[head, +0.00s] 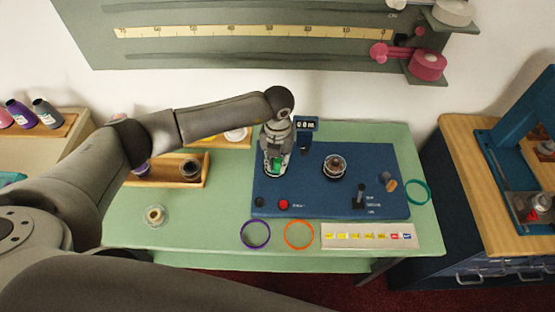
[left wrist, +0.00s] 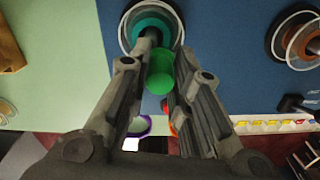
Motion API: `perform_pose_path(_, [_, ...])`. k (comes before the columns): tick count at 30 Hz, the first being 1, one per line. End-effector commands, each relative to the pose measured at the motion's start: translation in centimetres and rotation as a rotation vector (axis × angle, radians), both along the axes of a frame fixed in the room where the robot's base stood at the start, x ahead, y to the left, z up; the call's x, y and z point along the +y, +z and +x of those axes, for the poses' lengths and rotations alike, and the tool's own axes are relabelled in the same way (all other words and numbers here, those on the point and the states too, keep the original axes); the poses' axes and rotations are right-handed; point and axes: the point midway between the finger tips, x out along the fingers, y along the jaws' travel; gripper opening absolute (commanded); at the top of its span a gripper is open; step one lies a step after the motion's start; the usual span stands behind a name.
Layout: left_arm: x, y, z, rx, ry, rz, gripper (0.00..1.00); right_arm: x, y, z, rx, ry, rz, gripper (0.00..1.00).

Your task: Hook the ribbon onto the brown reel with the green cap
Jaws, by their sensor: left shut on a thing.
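My left gripper (head: 277,168) points down over the left part of the blue machine base (head: 310,195). Its fingers, seen in the left wrist view (left wrist: 163,60), close around a round green cap (left wrist: 160,72). Just beyond the fingertips is a reel with a pale rim and teal inside (left wrist: 135,22), partly hidden by the fingers. The green also shows between the fingers in the head view (head: 278,165). A brownish reel with a pale rim (head: 335,166) stands apart on the base to the right; it also shows in the left wrist view (left wrist: 276,42). I cannot make out a loose ribbon end. My right gripper is not in view.
A small display (head: 306,125) stands behind my gripper. A red button (head: 284,204) and a black lever (head: 359,196) are at the base's front. Purple (head: 243,240), orange (head: 285,238) and teal (head: 427,195) rings lie on the green table. A wooden tray (head: 205,172) is at left.

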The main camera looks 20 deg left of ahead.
Motion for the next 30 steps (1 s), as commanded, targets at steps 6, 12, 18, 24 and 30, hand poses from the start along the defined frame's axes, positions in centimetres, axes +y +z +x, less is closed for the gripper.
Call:
perform_pose_path(6, [-0.02, -1.13, -0.58, 0.014, -0.002, 0.002, 0.11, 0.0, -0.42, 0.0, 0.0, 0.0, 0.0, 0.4])
perform_pose_path(12, [-0.05, -1.45, -0.67, 0.017, -0.003, 0.002, 0.11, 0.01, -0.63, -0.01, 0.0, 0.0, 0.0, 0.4])
perform_pose_path(18, [-0.09, -1.48, -0.67, 0.018, -0.003, 0.001, 0.11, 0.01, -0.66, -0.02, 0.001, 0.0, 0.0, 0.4])
perform_pose_path(24, [-0.12, -1.52, -0.67, 0.018, -0.003, 0.0, 0.11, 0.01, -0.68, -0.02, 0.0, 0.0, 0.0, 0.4])
perform_pose_path(30, [-0.16, -1.59, -0.67, 0.018, -0.003, -0.001, 0.11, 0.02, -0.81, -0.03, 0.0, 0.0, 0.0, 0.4])
